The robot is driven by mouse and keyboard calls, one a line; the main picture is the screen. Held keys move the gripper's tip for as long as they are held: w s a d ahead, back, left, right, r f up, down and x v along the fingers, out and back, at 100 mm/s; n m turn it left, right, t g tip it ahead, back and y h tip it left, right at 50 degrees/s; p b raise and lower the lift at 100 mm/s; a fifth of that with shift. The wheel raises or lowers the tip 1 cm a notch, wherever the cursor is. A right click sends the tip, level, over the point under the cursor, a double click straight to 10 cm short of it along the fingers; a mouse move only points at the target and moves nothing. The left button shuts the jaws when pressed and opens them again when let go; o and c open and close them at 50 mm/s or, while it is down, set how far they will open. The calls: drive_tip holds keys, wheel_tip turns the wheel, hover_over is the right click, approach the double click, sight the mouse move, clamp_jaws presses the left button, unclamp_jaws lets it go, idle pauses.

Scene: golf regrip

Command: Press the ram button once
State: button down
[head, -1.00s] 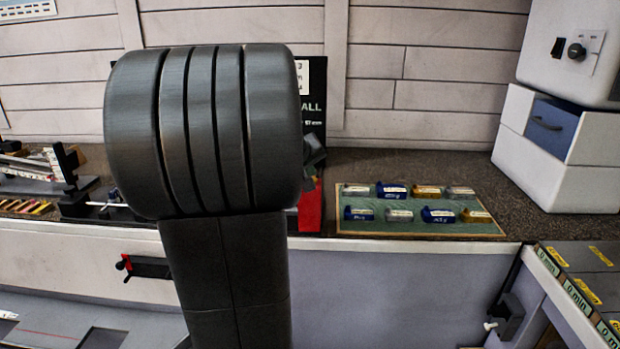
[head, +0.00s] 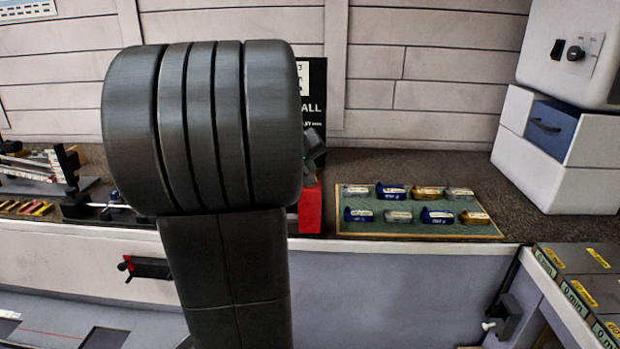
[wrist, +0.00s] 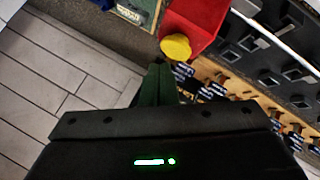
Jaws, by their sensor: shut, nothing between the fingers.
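A round yellow button (wrist: 175,47), which I take for the ram button, sits on a red block (wrist: 196,25) in the wrist view. The red block also shows in the head view (head: 310,210), mostly hidden behind my arm, with its button out of sight. My gripper (wrist: 158,68) is shut and empty. Its dark green fingertips are just below and left of the button in the wrist view. I cannot tell whether they touch it. In the head view my gripper is mostly hidden behind my arm.
A green tray (head: 345,227) with several blue, gold and silver pieces lies right of the red block. A black panel (head: 316,100) stands behind my arm. A white cabinet with a blue drawer (head: 552,128) stands at the right. Tools lie on the left counter.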

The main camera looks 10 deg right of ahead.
drive_tip(key=shift+r+p, duration=1.95)
drive_tip(key=shift+r, duration=0.65)
drive_tip(key=shift+s+f, duration=0.1)
drive_tip(key=shift+f, duration=0.05)
